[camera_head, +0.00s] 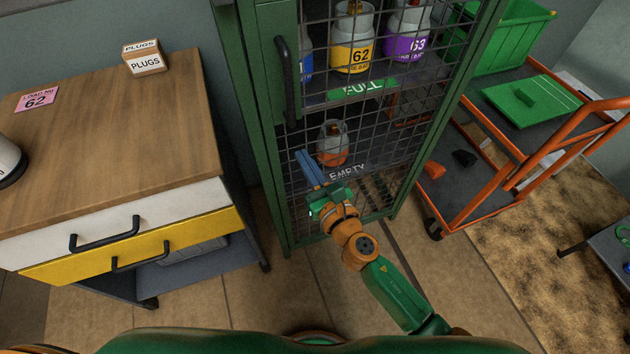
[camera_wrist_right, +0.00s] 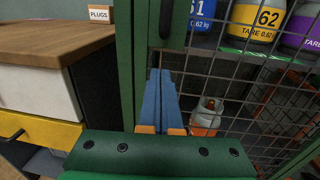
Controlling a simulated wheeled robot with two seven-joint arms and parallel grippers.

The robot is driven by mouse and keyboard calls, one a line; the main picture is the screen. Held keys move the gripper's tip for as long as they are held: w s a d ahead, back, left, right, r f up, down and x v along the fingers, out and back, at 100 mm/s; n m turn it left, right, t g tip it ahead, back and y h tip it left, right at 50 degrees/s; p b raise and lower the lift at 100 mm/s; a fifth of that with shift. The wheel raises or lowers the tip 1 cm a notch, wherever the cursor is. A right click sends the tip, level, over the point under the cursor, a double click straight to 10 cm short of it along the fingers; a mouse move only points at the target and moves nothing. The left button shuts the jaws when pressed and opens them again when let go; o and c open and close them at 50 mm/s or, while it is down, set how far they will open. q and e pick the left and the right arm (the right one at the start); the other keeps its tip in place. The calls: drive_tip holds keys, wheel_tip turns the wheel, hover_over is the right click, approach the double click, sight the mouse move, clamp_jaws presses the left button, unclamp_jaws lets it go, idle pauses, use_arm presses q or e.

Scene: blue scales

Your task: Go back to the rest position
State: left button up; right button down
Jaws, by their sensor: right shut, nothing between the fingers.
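My right gripper (camera_head: 309,168) reaches forward from the bottom of the head view, its blue fingers together and empty. They point at the mesh front of the green cage cabinet (camera_head: 268,150), just below its dark door handle (camera_head: 287,80). In the right wrist view the shut fingers (camera_wrist_right: 158,95) are close to the cabinet's green door frame (camera_wrist_right: 126,60); I cannot tell whether they touch it. My left gripper is not in view.
Gas bottles stand behind the mesh: a yellow one (camera_head: 353,45) and a purple one (camera_head: 407,35) above, an orange one (camera_head: 333,145) below. A wooden-topped drawer unit (camera_head: 120,120) is left. An orange trolley (camera_head: 480,206) is right. Tiled floor (camera_head: 300,290) lies between.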

drive_tip(key=a+v, duration=0.1)
drive_tip(key=v, duration=0.5)
drive_tip(key=s+d+f+m+g+h+p, duration=0.1)
drive_tip(key=s+d+f+m+g+h, duration=0.1)
drive_tip(key=d+f+m, duration=0.4)
drive_tip(key=s+d+f+m+g+h+p, duration=0.1)
drive_tip(key=s+d+f+m+g+h, duration=0.15)
drive_tip(key=f+m, duration=0.6)
drive_tip(key=s+d+f+m+g+h, duration=0.25)
drive_tip(key=d+f+m, duration=0.2)
drive_tip(key=f, duration=0.55)
drive_tip(key=s+d+f+m+g, duration=0.2)
drive_tip(key=s+f+m, duration=0.1)
drive_tip(key=s+m, duration=0.3)
drive_tip(key=s+d+f+m+g+h+p, duration=0.1)
drive_tip(key=s+d+f+m+g, duration=0.2)
drive_tip(key=s+m, duration=0.4)
drive_tip(key=s+d+f+m+g+p, duration=0.1)
drive_tip(key=s+d+f+m+g, duration=0.1)
drive_tip(key=s+f+m, duration=0.2)
drive_tip(key=s+m, duration=0.3)
drive_tip(key=s, duration=0.5)
drive_tip(key=shift+f+g, duration=0.4)
drive_tip(key=shift+w+d, duration=0.1)
drive_tip(key=shift+d, duration=0.05)
